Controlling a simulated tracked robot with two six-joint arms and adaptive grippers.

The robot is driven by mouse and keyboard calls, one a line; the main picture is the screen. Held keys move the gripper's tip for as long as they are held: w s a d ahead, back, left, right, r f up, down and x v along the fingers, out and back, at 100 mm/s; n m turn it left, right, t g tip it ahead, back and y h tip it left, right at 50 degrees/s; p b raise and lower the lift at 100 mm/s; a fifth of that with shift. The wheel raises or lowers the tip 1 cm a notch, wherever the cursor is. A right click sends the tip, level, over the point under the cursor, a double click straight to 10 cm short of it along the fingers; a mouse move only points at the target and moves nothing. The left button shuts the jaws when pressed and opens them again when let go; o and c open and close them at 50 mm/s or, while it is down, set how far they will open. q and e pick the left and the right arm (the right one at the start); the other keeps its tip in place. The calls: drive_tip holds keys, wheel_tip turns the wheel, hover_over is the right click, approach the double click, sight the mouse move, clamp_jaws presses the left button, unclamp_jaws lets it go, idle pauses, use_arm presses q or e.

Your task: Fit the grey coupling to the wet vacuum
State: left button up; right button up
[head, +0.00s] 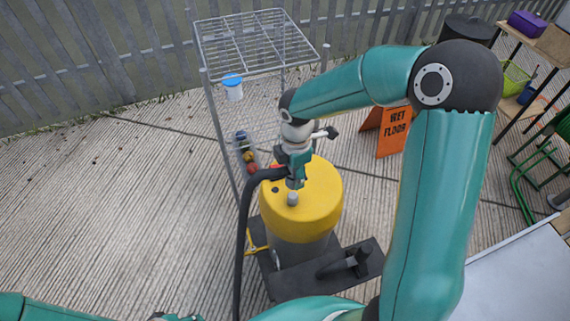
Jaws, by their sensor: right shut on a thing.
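The wet vacuum (318,187) stands on the paving, with a round yellow top and a grey drum below. My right gripper (294,182) points down over the yellow top and is shut on the end of a black hose (241,235). A small grey coupling (292,198) shows just below the fingertips, against the yellow top. I cannot tell whether it touches or sits in the vacuum. The fingers hide part of the hose end. At the bottom edge, a cut-off part of what seems to be my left gripper (175,317) shows; its jaws cannot be made out.
A wire rack (257,42) stands behind the vacuum, with a blue-lidded white tub (233,87) and several small coloured items. An orange wet-floor sign (394,131) stands behind right. A wooden table (552,45) and a pale surface (520,275) are at right. Paving at left is clear.

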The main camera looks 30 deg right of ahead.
sight(292, 195)
drive_tip(key=shift+d+f, duration=0.1)
drive_tip(key=shift+f, duration=0.05)
drive_tip(key=shift+w+f+b, duration=0.1)
drive_tip(key=shift+f+b, duration=2.3)
drive_tip(key=shift+f, duration=0.3)
drive_tip(key=shift+f+b, duration=1.85)
drive_tip(key=shift+f, duration=0.7)
idle(1.6)
drive_tip(key=o, duration=1.2)
drive_tip(key=shift+c, duration=0.2)
drive_tip(key=shift+r, duration=0.1)
